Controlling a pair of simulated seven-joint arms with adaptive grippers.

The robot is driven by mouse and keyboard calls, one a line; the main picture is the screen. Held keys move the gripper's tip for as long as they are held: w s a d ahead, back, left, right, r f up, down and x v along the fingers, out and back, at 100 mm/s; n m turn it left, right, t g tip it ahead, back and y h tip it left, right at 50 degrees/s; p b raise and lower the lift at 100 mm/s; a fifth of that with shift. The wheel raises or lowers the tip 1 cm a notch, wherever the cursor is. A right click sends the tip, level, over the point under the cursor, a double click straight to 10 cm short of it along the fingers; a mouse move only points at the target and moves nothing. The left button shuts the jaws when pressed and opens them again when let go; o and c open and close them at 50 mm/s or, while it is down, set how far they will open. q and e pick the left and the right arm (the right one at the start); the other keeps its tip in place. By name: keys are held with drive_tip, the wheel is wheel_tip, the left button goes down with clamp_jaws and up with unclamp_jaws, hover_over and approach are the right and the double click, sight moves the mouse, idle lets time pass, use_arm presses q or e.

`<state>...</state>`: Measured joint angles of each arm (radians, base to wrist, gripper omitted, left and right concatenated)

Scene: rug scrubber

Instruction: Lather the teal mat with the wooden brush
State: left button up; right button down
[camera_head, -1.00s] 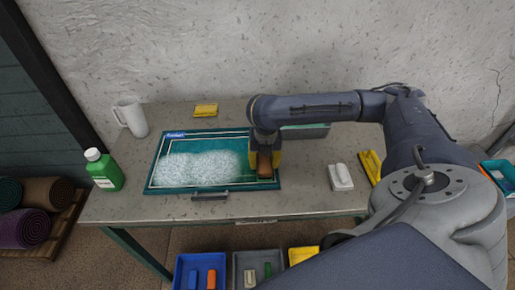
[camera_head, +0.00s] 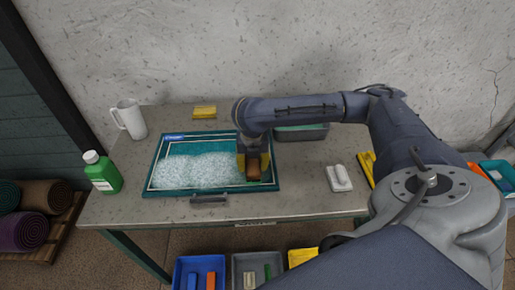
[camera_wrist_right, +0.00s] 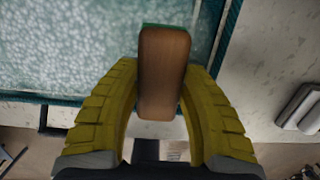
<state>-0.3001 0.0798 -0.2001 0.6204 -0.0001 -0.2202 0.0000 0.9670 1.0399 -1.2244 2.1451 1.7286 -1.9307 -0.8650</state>
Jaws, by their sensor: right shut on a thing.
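The teal mat (camera_head: 212,143) lies flat on the table, its left and middle covered by a wide patch of white foam (camera_head: 190,171). It also shows in the right wrist view (camera_wrist_right: 206,40), with foam (camera_wrist_right: 60,45) on the left. My right gripper (camera_head: 254,167) is over the mat's right part, beside the foam's right edge. Its yellow fingers are shut on the wooden brush (camera_wrist_right: 164,70), whose brown back shows between them. The brush's underside is hidden, so I cannot tell whether it touches the mat. My left gripper is not in view.
A green bottle (camera_head: 103,173) and white mug (camera_head: 130,119) stand left of the mat. A yellow item (camera_head: 204,112) lies behind it. A grey tray (camera_head: 302,132) and a white-topped brush (camera_head: 339,178) are at right. Bins (camera_head: 200,268) stand below the table's front edge.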

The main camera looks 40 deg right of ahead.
drive_tip(key=shift+w+a+r, duration=0.1)
drive_tip(key=shift+w+a, duration=0.45)
drive_tip(key=shift+a, duration=0.3)
drive_tip(key=shift+w+a, duration=0.55)
drive_tip(key=shift+a, duration=0.25)
drive_tip(key=shift+s+d+f, duration=0.15)
drive_tip(key=shift+s+d, duration=0.55)
drive_tip(key=shift+d, duration=0.3)
drive_tip(key=shift+s+d+f, duration=0.1)
drive_tip(key=shift+s+d, duration=0.55)
drive_tip(key=shift+d, duration=0.3)
drive_tip(key=shift+s+d+r, duration=0.1)
drive_tip(key=shift+s+d, duration=0.45)
drive_tip(key=shift+d, duration=0.2)
drive_tip(key=shift+s+d, duration=0.5)
drive_tip(key=shift+d, duration=0.25)
drive_tip(key=shift+w+r, duration=0.1)
drive_tip(key=shift+r, duration=2.25)
drive_tip(key=shift+w, duration=0.1)
